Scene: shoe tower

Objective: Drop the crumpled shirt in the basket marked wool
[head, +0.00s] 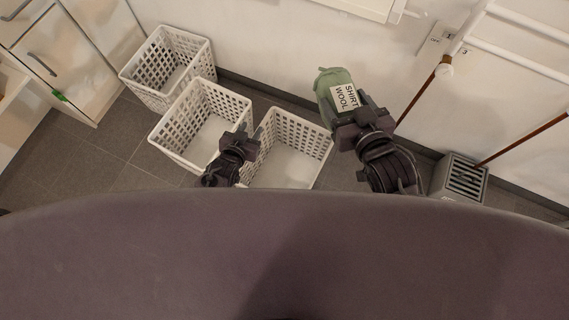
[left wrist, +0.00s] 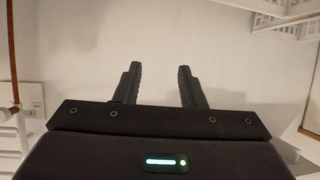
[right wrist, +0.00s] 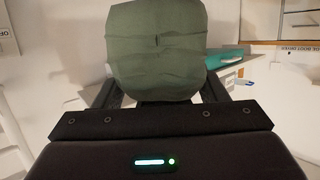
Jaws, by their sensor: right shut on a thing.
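The crumpled shirt (head: 325,88) is a green bundle with a white label reading SHIRT WOOL. My right gripper (head: 349,118) is shut on it and holds it up to the right of the nearest basket; it fills the middle of the right wrist view (right wrist: 157,50). My left gripper (head: 242,138) is open and empty, with its two fingers apart in the left wrist view (left wrist: 158,85). Three white lattice baskets stand on the floor: back left (head: 135,78), middle (head: 165,135) and right (head: 322,150). I see no wool mark on any basket.
A grey slotted box (head: 465,178) stands on the floor at right, near white rails (head: 515,50) and brown poles. A pale cabinet (head: 75,45) stands at left. Tiled floor (head: 105,145) is clear left of the baskets.

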